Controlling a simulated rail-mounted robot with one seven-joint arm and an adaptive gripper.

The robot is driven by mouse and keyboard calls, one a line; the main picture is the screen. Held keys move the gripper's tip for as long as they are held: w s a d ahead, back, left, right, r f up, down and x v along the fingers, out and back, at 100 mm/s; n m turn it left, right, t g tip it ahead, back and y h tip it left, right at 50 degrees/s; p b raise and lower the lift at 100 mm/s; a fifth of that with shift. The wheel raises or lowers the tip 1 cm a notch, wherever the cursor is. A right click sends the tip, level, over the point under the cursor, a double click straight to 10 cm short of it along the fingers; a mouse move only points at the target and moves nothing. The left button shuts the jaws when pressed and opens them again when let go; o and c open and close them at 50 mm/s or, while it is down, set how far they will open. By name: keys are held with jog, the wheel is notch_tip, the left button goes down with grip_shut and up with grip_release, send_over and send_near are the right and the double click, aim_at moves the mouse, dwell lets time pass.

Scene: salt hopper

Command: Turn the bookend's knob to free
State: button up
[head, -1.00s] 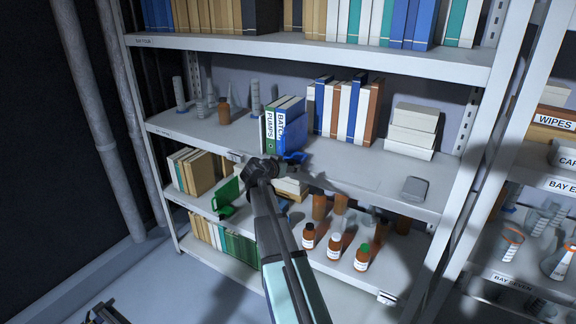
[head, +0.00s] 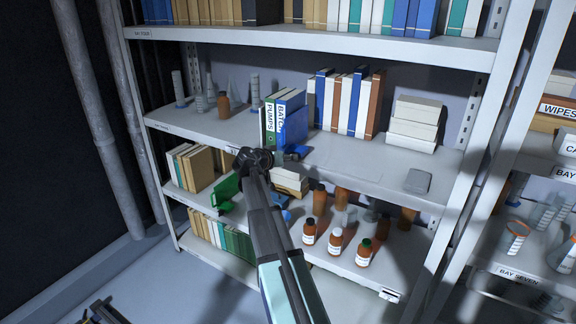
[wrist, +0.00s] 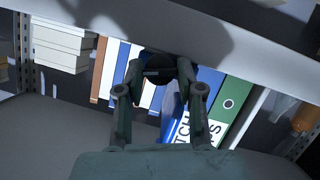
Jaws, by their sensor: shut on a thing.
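A blue bookend (head: 298,152) stands on the middle shelf against the right side of the blue BATCH binder (head: 291,122), beside the PUMPS binder (head: 269,124). My gripper (head: 252,160) is at this shelf's front edge, in front of the binders. In the wrist view my gripper (wrist: 160,73) is shut on a dark round knob (wrist: 157,66) with a pale line across it. The binders show upside down behind the knob. The fingertips are dark and partly merge with the knob. The gripper and arm hide the knob in the head view.
A row of books (head: 345,103) and stacked pale boxes (head: 413,122) stand to the right on the middle shelf. A grey case (head: 417,181) lies near its front edge. Glassware (head: 200,103) stands left. A green bookend (head: 224,192) and brown bottles (head: 335,240) are on the shelf below.

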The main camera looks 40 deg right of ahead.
jog(key=shift+n, duration=0.3)
jog(key=o, duration=1.2)
jog(key=shift+c, duration=0.2)
jog(key=v, duration=1.2)
jog(key=shift+w, duration=0.15)
